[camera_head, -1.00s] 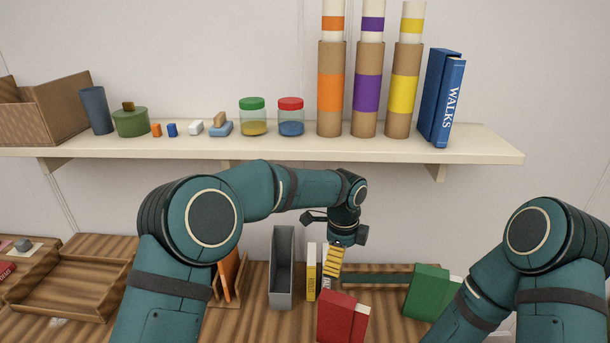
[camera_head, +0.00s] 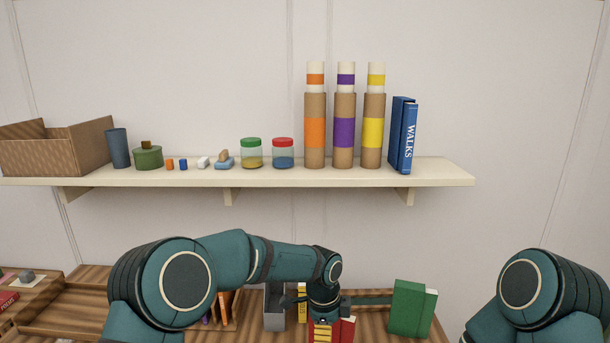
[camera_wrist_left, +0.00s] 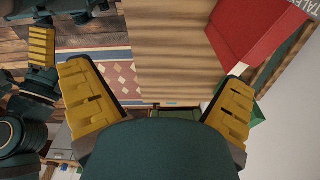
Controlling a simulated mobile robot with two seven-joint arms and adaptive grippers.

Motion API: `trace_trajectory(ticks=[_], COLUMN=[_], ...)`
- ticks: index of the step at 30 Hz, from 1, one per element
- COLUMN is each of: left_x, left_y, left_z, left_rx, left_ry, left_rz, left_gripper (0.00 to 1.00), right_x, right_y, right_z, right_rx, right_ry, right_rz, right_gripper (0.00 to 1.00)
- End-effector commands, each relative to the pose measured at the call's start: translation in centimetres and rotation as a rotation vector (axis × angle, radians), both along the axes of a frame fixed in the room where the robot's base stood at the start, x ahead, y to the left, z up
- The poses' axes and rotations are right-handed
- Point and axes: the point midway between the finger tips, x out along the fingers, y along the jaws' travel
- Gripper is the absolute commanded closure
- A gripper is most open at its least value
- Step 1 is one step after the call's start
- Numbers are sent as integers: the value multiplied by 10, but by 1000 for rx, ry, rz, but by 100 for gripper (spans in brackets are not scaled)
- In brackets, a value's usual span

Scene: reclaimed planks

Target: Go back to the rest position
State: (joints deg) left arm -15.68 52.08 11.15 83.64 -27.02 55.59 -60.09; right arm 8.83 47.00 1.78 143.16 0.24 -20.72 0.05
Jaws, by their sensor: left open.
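My left gripper (camera_head: 322,330) is low in the middle of the head view, in front of the bench's book area and partly cut by the lower edge. In the left wrist view its two yellow fingers (camera_wrist_left: 157,80) stand wide apart with nothing between them. A red book (camera_wrist_left: 247,35) shows beyond the right finger, apart from it as far as I can tell. My right arm enters at the lower right of the head view with its gripper out of frame. A yellow finger (camera_wrist_left: 42,48) at the left of the left wrist view looks like my right gripper; its opening is unclear.
The bench (camera_head: 75,308) holds a grey holder (camera_head: 274,308), a yellow book (camera_head: 302,303), the red book (camera_head: 347,329) and a green book (camera_head: 409,308). A shelf (camera_head: 250,179) with jars, tubes and blue books (camera_head: 404,135) runs above. Wall space between is clear.

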Motion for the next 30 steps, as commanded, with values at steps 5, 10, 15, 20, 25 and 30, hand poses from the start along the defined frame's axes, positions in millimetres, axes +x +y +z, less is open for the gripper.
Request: trace_trajectory(ticks=[5,10,15,20,25,30], left_x=[-28,-72,-133,-184,-215,-222], left_y=[20,48,89,126,148,154], left_z=[-72,-146,-211,-245,-256,-257], left_rx=[-98,-203,-282,-310,-318,-321], left_ry=[62,149,237,273,273,269], left_rz=[266,657,1171,1589,1837,1897], left_gripper=[0,0,0,0,0,0], right_x=[1,-1,-2,-3,-3,-3], right_y=[1,2,3,4,4,5], right_z=[-20,-40,-63,-79,-86,-87], right_rx=[-1,-4,-6,-9,-10,-10], right_ry=[0,4,10,14,14,14], right_rz=[2,4,5,7,9,9], right_gripper=[0,0,0,0,0,0])
